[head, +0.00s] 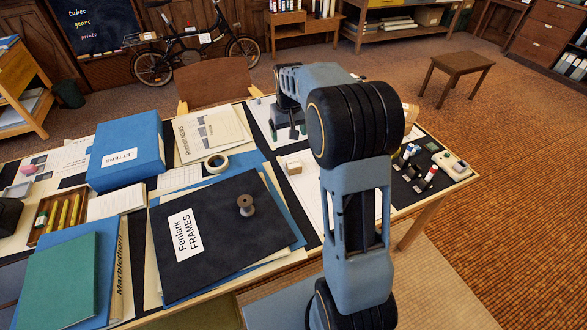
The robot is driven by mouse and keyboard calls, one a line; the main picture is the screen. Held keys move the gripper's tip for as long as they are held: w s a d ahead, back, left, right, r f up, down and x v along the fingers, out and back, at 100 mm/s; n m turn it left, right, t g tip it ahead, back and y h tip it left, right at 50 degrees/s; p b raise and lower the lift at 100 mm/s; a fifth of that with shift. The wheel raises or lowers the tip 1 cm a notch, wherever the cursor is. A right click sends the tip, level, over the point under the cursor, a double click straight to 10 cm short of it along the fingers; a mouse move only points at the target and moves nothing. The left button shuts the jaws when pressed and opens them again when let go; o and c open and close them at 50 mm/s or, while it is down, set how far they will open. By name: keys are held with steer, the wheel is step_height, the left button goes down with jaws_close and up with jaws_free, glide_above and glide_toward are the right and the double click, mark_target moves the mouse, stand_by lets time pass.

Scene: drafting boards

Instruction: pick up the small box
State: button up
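A small light box (293,165), cream on top with tan sides, sits on the table near its middle, just right of the dark folder. My gripper (289,133) is above the table, behind the small box in the picture and apart from it. Its dark fingers look spread, with nothing seen between them. My blue-grey arm hides part of the table to the right of the box. Another tan box (411,112) shows partly behind my arm at the far right of the table.
A dark Fenlark FRAMES folder (225,245) with a spool (246,204) on it lies left of the box. A tape roll (216,163) and a blue LETTERS box (126,150) are further left. Several small bottles (415,165) stand right of my arm.

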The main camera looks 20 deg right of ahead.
steer(key=g, duration=0.1)
glide_above(294, 163)
step_height(294, 163, down, 7)
step_height(294, 163, down, 8)
steer(key=shift+w, duration=0.15)
steer(key=shift+f+p, duration=0.3)
steer(key=shift+f, duration=2.85)
steer(key=shift+c, duration=0.5)
steer(key=c, duration=0.9)
steer(key=shift+c, duration=0.2)
steer(key=shift+r, duration=0.2)
